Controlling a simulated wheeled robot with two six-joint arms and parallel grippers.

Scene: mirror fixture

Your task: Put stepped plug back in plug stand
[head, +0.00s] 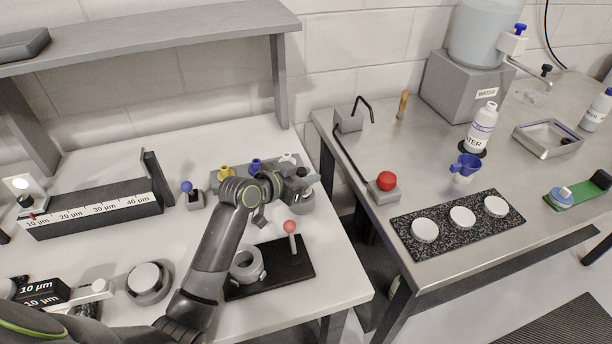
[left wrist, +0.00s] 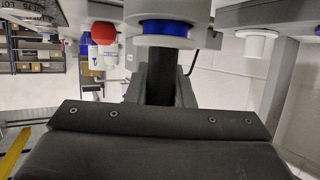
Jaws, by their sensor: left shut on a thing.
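The stand carries a yellow-topped plug (head: 226,172), a blue-topped plug (head: 255,165) and a whitish piece (head: 288,159). My forearm and gripper hide part of the stand. Whether the held plug touches the stand cannot be told. My right gripper is out of view.
In front is a black plate (head: 296,270) with a pink-knobbed post (head: 291,228) and a grey ring mount (head: 246,264). A grey round piece (head: 301,204) is just below the gripper. A long scaled block (head: 95,214) lies left. A gap separates the metal bench (head: 350,180).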

